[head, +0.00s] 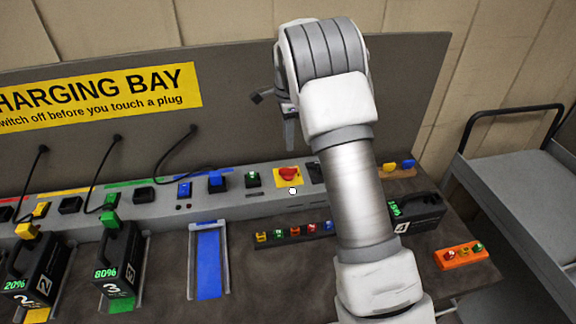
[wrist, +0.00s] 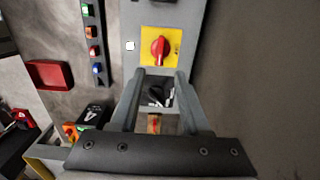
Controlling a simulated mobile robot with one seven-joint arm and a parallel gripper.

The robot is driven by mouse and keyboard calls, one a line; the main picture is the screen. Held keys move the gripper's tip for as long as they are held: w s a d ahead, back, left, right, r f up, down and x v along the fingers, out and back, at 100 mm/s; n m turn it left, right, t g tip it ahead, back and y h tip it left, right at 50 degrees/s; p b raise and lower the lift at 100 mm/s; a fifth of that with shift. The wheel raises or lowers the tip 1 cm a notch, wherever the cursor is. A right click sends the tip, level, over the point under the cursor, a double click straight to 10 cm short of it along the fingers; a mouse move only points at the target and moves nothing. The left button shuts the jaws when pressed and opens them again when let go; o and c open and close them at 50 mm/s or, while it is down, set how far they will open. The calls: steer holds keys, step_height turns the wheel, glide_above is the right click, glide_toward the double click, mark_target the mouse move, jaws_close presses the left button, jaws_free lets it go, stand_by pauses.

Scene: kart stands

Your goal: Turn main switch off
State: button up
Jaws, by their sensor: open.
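The main switch (head: 288,174) is a red rotary knob on a yellow plate, set in the grey console along the back of the bench. In the wrist view the red knob (wrist: 160,50) lies just beyond my fingertips, its grip roughly upright in the picture. My gripper (wrist: 161,72) is open, a finger on each side of the knob's line, with nothing held. Whether a fingertip touches the plate I cannot tell. In the head view my gripper (head: 290,130) is above the switch, partly hidden behind my arm.
Black battery packs (head: 115,262) with plugs and cables stand at left. An empty blue slot (head: 208,262) lies right of them. A row of small coloured plugs (head: 292,232) sits before the switch. An orange block (head: 461,255) and grey cart (head: 520,175) are at right.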

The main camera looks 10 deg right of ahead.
mark_target(288, 168)
step_height(288, 168, down, 11)
steer(key=shift+f+p, duration=0.1)
steer(key=shift+p, duration=0.3)
jaws_close()
